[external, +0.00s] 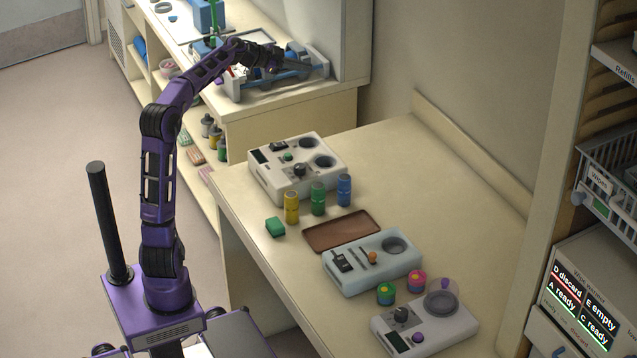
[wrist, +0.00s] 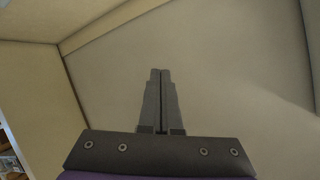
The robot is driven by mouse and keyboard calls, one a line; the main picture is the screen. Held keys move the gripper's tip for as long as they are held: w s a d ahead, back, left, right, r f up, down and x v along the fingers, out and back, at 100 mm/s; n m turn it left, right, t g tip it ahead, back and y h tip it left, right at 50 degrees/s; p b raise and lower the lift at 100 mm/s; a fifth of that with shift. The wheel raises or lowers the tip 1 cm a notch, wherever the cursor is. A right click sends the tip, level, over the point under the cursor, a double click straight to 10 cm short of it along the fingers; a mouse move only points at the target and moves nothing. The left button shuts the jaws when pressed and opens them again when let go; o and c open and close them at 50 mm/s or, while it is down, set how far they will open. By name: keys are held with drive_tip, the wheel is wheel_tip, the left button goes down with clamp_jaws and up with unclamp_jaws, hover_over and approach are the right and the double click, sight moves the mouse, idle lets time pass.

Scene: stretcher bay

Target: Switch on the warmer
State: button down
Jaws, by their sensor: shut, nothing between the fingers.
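My gripper (external: 309,68) is raised at the back, in front of or over a blue-and-grey item on the far counter; I cannot tell its exact gap from it. In the wrist view its two fingers (wrist: 160,72) are together and empty, facing plain beige panels. Three devices with knobs and round wells are on the near table: a white one (external: 262,178) at the back, a pale blue one (external: 350,283) in the middle, and a white one (external: 447,333) at the front with a clear lid. Which is the warmer is unclear; no power state is readable on them.
Yellow (external: 291,207), green (external: 318,199) and blue (external: 344,190) cylinders, a green block (external: 275,227) and a brown tray (external: 318,235) lie between devices. Two small round pots are near the front device. A labelled status screen (external: 583,306) is at right. The table's right-back area is clear.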

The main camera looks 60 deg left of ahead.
drive_tip(key=s+a+f+n+g, duration=0.2)
drive_tip(key=s+a+f, duration=0.1)
drive_tip(key=f, duration=0.3)
drive_tip(key=s+a+f+n+g+y, duration=0.1)
drive_tip(key=s+a+f+n+g, duration=0.1)
drive_tip(key=s+a+f, duration=0.2)
drive_tip(key=s+a+f+n+g+y, duration=0.1)
drive_tip(key=s+a+f+n, duration=0.1)
drive_tip(key=a+f, duration=0.5)
wheel_tip(320, 180, down, 3)
drive_tip(key=shift+s+f+n+g+b, duration=0.1)
drive_tip(key=shift+s+n+g+b, duration=0.3)
drive_tip(key=shift+s, duration=0.45)
hover_over(276, 144)
drive_tip(key=s, duration=0.2)
drive_tip(key=f, duration=0.8)
drive_tip(key=shift+w+d, duration=0.15)
drive_tip(key=shift+w, duration=0.05)
drive_tip(key=f, duration=0.3)
drive_tip(key=shift+s+f, duration=0.15)
drive_tip(key=shift+s, duration=0.1)
drive_tip(key=shift+f, duration=0.35)
drive_tip(key=shift+s+f, duration=0.1)
